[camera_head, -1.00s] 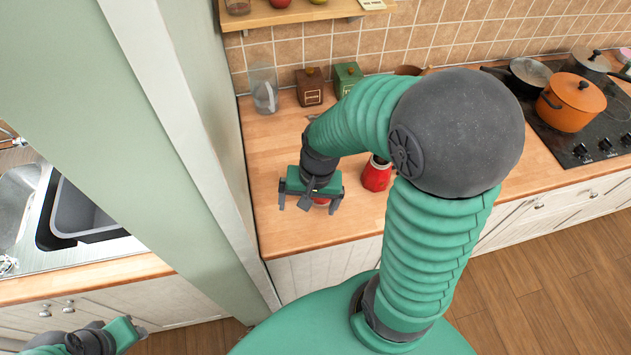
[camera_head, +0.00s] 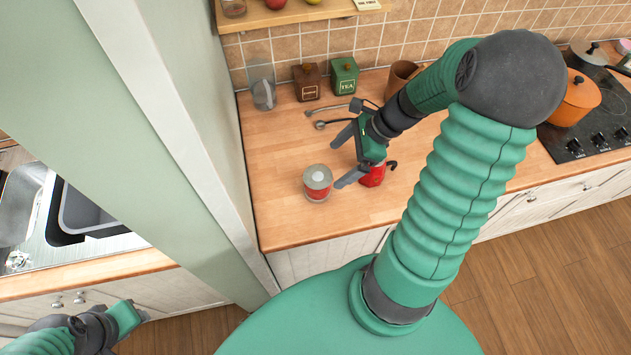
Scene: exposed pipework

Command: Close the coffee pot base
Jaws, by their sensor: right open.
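A short red round part with a grey, glassy-looking top (camera_head: 318,183), likely the coffee pot base, stands upright on the wooden counter near its front. A second red part (camera_head: 374,175), likely the pot's upper part, stands to its right, partly hidden behind my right gripper. My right gripper (camera_head: 342,159) is open, its two fingers spread and pointing left toward the short red part, with a gap between. Nothing shows between the fingers. My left gripper (camera_head: 134,318) is at the lower left, away from the counter; its fingers are not clear.
Two metal utensils (camera_head: 335,123) lie on the counter behind the gripper. A brown box (camera_head: 307,82), a green tea box (camera_head: 344,76) and a glass jar (camera_head: 263,92) stand by the wall. An orange pot (camera_head: 573,100) is on the stove. The counter's front left is clear.

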